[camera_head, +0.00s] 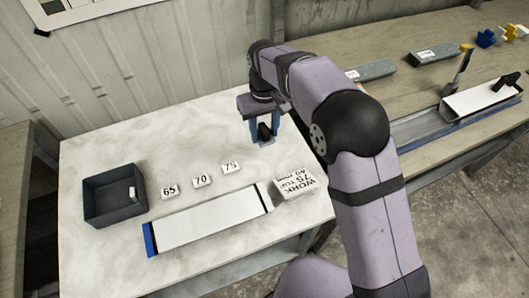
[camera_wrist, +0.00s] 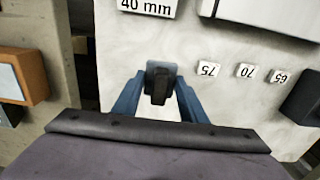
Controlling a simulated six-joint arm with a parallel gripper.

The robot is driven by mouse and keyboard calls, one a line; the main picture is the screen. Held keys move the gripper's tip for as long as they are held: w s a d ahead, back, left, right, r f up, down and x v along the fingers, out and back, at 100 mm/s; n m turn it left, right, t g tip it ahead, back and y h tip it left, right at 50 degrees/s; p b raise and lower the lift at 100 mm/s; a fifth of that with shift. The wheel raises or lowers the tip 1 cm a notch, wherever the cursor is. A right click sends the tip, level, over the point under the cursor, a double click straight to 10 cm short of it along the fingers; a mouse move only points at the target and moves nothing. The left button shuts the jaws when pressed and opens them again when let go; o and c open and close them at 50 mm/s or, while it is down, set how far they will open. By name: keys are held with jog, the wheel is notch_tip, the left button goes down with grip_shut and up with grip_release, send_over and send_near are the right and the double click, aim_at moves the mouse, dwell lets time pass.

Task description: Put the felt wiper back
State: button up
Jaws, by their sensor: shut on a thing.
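The felt wiper (camera_wrist: 161,72) has a black handle and a grey-blue pad. My gripper (camera_head: 264,133) has blue fingers and is shut on the wiper's handle. In the wrist view the wiper sits between the fingertips of my gripper (camera_wrist: 158,100). In the head view the wiper (camera_head: 265,142) hangs over the back right of the white table (camera_head: 110,240), seemingly above the surface; the exact height is hard to tell.
A dark open tray (camera_head: 114,203) with a small white piece inside stands at left. Number tags 65 (camera_head: 169,191), 70 (camera_head: 202,180) and 75 (camera_head: 231,167) stand behind a long white liner (camera_head: 210,220). A lettered block (camera_head: 295,183) is at right. The back of the table is clear.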

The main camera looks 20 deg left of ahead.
aim_at(264, 156)
jog(key=shift+f+p, duration=1.1)
jog(key=shift+f, duration=3.45)
jog(key=shift+f, duration=0.15)
jog(key=o, duration=1)
notch_tip(264, 156, up, 12)
jog(key=b, duration=0.3)
jog(key=shift+d, duration=0.1)
